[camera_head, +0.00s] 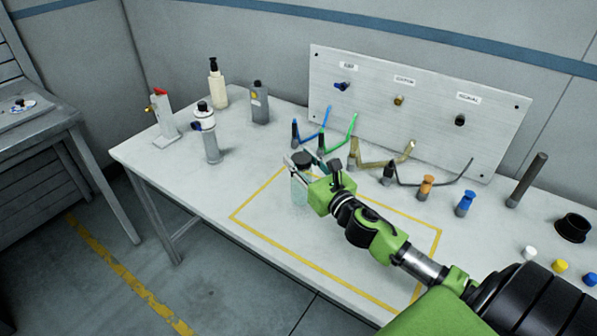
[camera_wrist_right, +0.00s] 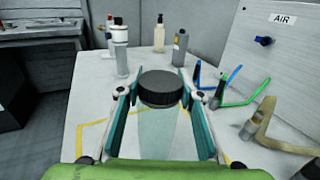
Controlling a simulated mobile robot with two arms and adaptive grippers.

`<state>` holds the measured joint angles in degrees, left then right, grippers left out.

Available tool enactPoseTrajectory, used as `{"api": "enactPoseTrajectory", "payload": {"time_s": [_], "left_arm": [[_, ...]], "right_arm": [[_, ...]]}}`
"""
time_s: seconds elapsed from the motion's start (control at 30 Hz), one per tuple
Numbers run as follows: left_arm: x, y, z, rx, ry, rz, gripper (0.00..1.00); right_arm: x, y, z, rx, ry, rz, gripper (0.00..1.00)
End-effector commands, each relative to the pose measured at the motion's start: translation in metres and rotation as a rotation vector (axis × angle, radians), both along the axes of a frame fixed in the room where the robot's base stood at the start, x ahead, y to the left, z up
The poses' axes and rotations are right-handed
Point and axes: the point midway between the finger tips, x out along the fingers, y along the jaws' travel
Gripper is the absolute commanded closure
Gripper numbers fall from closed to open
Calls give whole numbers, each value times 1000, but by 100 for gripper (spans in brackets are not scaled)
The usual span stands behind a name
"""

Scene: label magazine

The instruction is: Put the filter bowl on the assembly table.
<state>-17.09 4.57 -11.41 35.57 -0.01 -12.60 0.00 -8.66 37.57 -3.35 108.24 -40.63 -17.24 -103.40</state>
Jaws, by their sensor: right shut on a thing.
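A clear, greenish cylinder with a black top, which looks like the filter bowl (camera_head: 299,190), is upright at the far left part of the yellow outline on the assembly table (camera_head: 190,178). My right gripper (camera_head: 300,166) is shut on it, with a finger on each side just under the black top. In the right wrist view the bowl's black top (camera_wrist_right: 160,89) sits between the two teal-lined fingers (camera_wrist_right: 162,100). I cannot tell whether the bowl's bottom touches the table. My left gripper is not in view.
A white filter unit (camera_head: 210,143), a red-handled fitting (camera_head: 163,120), a pump bottle (camera_head: 217,90) and a grey bottle (camera_head: 260,104) stand at the table's left. Coloured hoses (camera_head: 345,131) lie before the labelled panel (camera_head: 425,128). The yellow outline's middle is bare.

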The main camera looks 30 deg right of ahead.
Motion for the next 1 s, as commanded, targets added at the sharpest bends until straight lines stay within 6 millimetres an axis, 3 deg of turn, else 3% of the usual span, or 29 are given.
{"api": "enactPoseTrajectory", "payload": {"time_s": [0.4,0.8,0.83,0.9,1.0], "left_arm": [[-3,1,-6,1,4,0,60],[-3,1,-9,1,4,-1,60],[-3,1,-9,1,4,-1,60],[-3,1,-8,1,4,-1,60],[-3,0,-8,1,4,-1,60]], "right_arm": [[10,1,-39,3,-1,0,100],[9,1,-44,-1,0,0,100],[9,1,-45,-1,0,0,63],[9,1,-44,-1,0,0,49],[9,1,-44,-1,0,0,49]]}}
